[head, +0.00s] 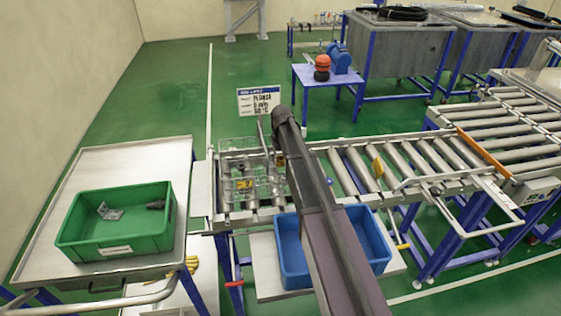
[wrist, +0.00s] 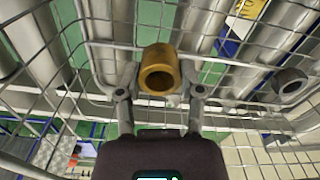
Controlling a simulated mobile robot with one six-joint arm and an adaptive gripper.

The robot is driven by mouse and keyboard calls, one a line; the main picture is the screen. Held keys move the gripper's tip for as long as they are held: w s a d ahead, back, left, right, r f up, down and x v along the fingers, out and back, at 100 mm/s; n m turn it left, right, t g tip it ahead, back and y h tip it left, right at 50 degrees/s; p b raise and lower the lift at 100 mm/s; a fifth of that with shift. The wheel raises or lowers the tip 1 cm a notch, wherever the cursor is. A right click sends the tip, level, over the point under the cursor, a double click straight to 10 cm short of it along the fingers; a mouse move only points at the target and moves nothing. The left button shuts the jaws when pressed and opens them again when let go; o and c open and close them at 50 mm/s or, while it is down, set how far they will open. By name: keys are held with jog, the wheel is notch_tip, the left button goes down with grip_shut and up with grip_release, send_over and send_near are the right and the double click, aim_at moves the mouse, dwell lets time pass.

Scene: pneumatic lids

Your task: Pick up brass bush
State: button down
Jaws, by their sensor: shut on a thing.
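The brass bush (wrist: 160,71) shows in the wrist view as a short golden tube, its dark bore facing the camera. My gripper (wrist: 159,82) has one finger on each side of the bush and is shut on it. Thin wires of the wire basket (wrist: 130,43) surround the fingers, and grey rollers lie beneath. In the head view, my arm reaches over the wire basket (head: 233,160), and my gripper is hard to make out there. I cannot clearly pick out the bush in that view.
A grey ring-shaped part (wrist: 290,85) lies at the right in the wrist view. The roller conveyor (head: 410,157) runs off to the right. A green bin (head: 118,247) with small grey parts stands on the left table (head: 125,160). A blue bin (head: 292,255) sits below the conveyor.

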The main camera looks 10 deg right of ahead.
aim_at(280, 157)
jog(key=shift+r, duration=0.15)
notch_tip(280, 157, up, 10)
jog(key=p, duration=1)
dwell(0.3)
dwell(0.5)
